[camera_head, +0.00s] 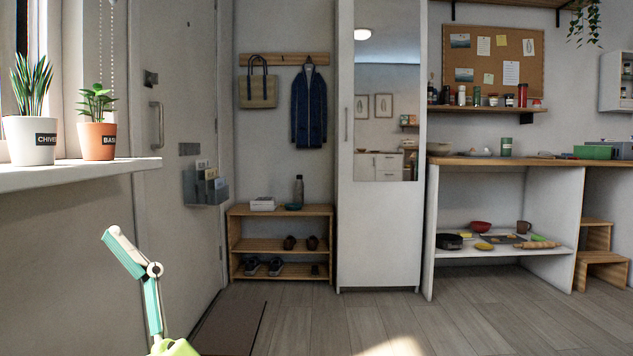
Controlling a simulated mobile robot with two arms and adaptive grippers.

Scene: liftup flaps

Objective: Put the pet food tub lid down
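I cannot make out a pet food tub or its lid in the head view. A teal and white jointed piece (133,262) rises from the bottom edge at the left, with a round pale joint at its bend. A lime green rounded part (175,348) shows below it, cut off by the bottom edge. I cannot tell what these belong to. I see no gripper fingers of either hand.
A windowsill (75,172) with two potted plants juts in at the left. A low shoe rack (281,211), a tall mirrored cabinet (378,240) and an open-fronted counter (500,160) line the back. Wooden steps (597,256) stand at the right. The middle floor is clear.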

